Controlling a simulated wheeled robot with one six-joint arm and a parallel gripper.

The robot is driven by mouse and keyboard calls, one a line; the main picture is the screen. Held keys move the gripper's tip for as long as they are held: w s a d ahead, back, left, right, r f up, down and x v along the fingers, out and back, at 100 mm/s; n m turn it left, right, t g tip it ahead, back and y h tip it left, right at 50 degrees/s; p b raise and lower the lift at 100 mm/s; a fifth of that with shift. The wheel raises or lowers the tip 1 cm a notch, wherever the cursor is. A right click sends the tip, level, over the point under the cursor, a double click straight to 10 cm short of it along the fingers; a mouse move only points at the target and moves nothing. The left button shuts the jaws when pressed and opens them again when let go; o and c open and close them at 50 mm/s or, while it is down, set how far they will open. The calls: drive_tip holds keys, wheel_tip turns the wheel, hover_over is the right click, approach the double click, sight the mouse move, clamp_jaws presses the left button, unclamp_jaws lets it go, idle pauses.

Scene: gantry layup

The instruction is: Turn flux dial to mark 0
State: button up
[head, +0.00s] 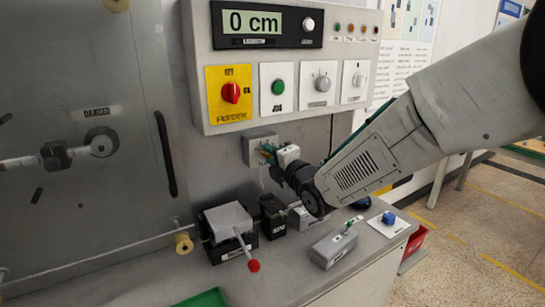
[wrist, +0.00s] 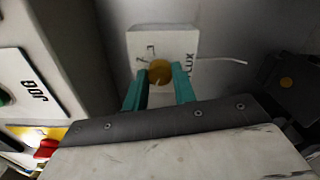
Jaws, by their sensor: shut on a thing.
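The flux dial (wrist: 159,71) is a round brass-coloured knob on a pale box (wrist: 184,44) lettered "FLUX" in the wrist view. Small dark marks sit at the dial's upper left, too small to read surely. My gripper (wrist: 159,82) has its teal fingers shut on the dial, one on each side. In the head view, the grey flux box (head: 258,147) is on the wall under the control panel. My gripper (head: 269,152) reaches it from the right and hides the dial there.
The control panel (head: 204,55) above has a display (head: 252,22) reading "0 cm", a red feeder knob (head: 231,93) and a green button (head: 278,87). Below, the bench holds a lever block (head: 228,218) with a red-tipped handle, dark blocks and a grey box (head: 334,247).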

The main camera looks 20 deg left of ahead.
drive_tip(key=shift+s, duration=0.1)
drive_tip(key=o, duration=1)
drive_tip(key=shift+a, duration=0.1)
drive_tip(key=v, duration=0.8)
